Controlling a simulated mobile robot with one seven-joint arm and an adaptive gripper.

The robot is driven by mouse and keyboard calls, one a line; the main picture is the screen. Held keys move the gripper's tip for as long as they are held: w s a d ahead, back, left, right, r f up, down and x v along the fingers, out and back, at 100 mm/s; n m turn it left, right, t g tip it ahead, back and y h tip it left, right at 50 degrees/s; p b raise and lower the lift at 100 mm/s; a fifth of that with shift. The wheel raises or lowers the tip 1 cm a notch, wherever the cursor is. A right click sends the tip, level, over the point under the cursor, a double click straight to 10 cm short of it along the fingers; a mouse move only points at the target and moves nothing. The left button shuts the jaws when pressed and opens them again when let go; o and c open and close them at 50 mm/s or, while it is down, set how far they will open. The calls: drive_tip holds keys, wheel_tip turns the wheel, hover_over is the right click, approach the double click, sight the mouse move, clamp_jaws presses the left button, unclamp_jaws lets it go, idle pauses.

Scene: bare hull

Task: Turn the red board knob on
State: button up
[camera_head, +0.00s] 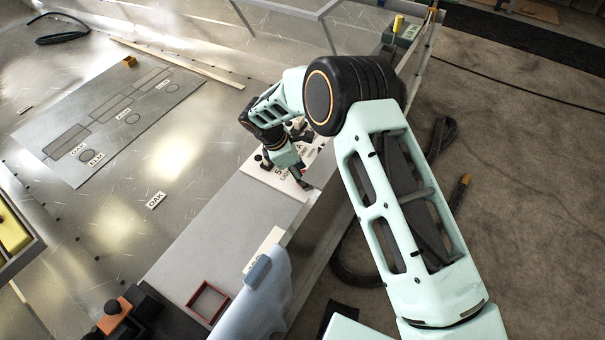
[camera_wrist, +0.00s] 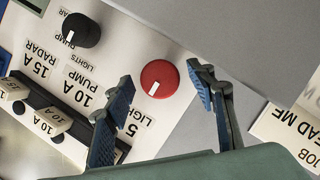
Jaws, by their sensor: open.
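The red board knob (camera_wrist: 160,78) shows in the wrist view as a round red cap with a white pointer line, on a white panel (camera_wrist: 135,53) beside a "LIGHTS" label. My gripper (camera_wrist: 160,95) is open, with one blue-padded finger on each side of the knob in the picture. Whether the pads touch the knob I cannot tell; gaps show on both sides. In the head view my gripper (camera_head: 299,181) reaches down at the white panel (camera_head: 270,175), and the knob is hidden by the arm there.
A black knob (camera_wrist: 80,30) sits left of the red one. Fuse-like blocks (camera_wrist: 48,122) with amp labels lie lower left. A "READ ME" card (camera_wrist: 290,130) is at right.

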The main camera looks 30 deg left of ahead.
drive_tip(key=c, duration=1.2)
drive_tip(key=shift+o, duration=0.2)
drive_tip(key=shift+m, duration=0.3)
drive_tip(key=m+b, duration=0.1)
drive_tip(key=m+g+b, duration=0.1)
drive_tip(key=shift+w+a+f+m+h, duration=0.1)
drive_tip(key=shift+w+f+m+h, duration=0.05)
drive_tip(key=shift+m+h, duration=0.2)
drive_tip(key=m+g+b, duration=0.2)
drive_tip(key=m, duration=0.3)
drive_tip(key=shift+w+m, duration=0.15)
drive_tip(key=shift+m, duration=0.1)
drive_tip(key=m+g+b, duration=0.2)
drive_tip(key=m, duration=0.2)
drive_tip(key=shift+w, duration=0.1)
drive_tip(key=shift+m+g+y, duration=0.5)
drive_tip(key=shift+m+y, duration=0.05)
drive_tip(key=shift+m, duration=1.55)
